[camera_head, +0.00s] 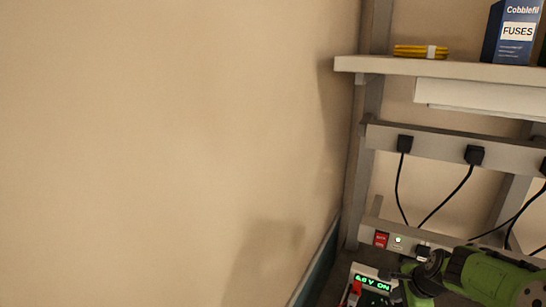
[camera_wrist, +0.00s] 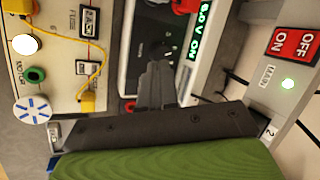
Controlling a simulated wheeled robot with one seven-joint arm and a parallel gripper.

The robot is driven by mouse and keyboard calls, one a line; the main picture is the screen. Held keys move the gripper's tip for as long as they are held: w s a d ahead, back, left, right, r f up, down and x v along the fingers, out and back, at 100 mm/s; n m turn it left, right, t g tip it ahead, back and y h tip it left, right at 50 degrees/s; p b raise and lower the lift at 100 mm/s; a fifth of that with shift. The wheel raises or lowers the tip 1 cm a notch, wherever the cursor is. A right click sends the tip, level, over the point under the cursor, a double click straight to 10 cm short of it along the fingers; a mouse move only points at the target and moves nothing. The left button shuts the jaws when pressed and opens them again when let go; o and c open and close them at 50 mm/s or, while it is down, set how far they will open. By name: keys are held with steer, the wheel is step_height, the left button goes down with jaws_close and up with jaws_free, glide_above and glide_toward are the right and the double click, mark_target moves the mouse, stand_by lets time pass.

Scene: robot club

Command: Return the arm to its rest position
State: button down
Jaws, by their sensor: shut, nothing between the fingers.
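My green arm shows at the lower right of the head view. My gripper (camera_head: 386,274) points left there, over the bench unit with a lit green display (camera_head: 373,284). In the wrist view my gripper's dark fingers (camera_wrist: 157,65) are together, with nothing between them. They lie in front of the dark face of that unit (camera_wrist: 128,42), whose display ends in "V ON". Whether the fingertips touch the unit cannot be told.
A pale panel (camera_wrist: 55,60) with a yellow lead is at the wrist view's left. Black plugs (camera_head: 474,155) and cords hang below a shelf (camera_head: 450,70). Bare wall fills the left.

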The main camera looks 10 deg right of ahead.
steer(key=s+a+r+n+g+h, duration=0.1)
steer(key=s+a+r+n, duration=0.3)
steer(key=a+r+n, duration=0.45)
steer(key=s+a+r+n, duration=0.2)
steer(key=s+a+n, duration=0.3)
steer(key=s, duration=0.5)
steer(key=s+a+r+n+t+b, duration=0.1)
steer(key=s+a+r+n, duration=0.1)
steer(key=s+a+n, duration=0.4)
steer(key=s+a, duration=0.2)
steer(key=s, duration=0.3)
steer(key=shift+a, duration=0.2)
